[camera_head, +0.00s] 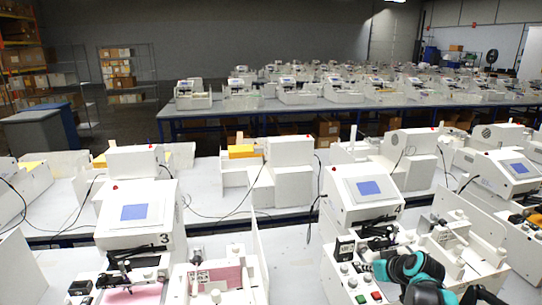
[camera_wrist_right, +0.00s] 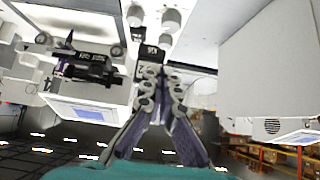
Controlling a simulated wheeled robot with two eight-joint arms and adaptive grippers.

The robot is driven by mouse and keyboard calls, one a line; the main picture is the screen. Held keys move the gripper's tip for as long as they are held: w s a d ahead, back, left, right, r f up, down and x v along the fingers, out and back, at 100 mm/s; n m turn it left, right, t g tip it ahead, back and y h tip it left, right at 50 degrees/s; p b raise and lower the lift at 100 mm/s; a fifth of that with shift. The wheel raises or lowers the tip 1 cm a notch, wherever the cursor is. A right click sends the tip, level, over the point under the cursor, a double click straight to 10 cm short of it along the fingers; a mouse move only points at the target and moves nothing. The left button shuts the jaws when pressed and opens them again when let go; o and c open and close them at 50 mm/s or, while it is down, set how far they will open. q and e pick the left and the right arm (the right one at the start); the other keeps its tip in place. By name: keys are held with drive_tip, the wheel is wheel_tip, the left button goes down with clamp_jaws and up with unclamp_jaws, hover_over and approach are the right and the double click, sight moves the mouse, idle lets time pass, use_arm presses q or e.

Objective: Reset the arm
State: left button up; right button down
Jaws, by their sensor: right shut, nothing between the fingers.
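My right gripper (camera_wrist_right: 155,75) shows in the wrist view with its purple-grey fingers shut and nothing between them. Its tips are in front of a machine's white housing and knobs. Beside them, to the left, is a black plotter arm (camera_wrist_right: 85,65). In the head view my teal and black right arm (camera_head: 425,290) reaches over the front of plotter 4 (camera_head: 362,190); the fingertips are hard to make out. Plotter 4's black arm (camera_head: 378,231) is below its screen, left of my arm. My left gripper is not in view.
Plotter 3 (camera_head: 137,215) stands to the left with its own black arm (camera_head: 125,268) over a pink sheet. Another plotter (camera_head: 510,175) stands at the right. A white upright panel (camera_head: 260,258) divides the stations. Farther tables hold rows of machines.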

drive_tip(key=s+a+g+b, duration=0.1)
drive_tip(key=s+a+b, duration=0.1)
drive_tip(key=s+a, duration=0.9)
use_arm(q)
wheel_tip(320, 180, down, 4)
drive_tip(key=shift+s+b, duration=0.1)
drive_tip(key=shift+b, duration=0.7)
use_arm(e)
drive_tip(key=s+a+f, duration=0.2)
drive_tip(key=s+f, duration=0.1)
drive_tip(key=s, duration=0.4)
drive_tip(key=s+a+f+m+g+h, duration=0.1)
drive_tip(key=s+f, duration=0.2)
drive_tip(key=s, duration=0.4)
drive_tip(key=shift+s+a+f, duration=0.25)
drive_tip(key=shift+s+a, duration=0.05)
drive_tip(key=shift+a, duration=0.05)
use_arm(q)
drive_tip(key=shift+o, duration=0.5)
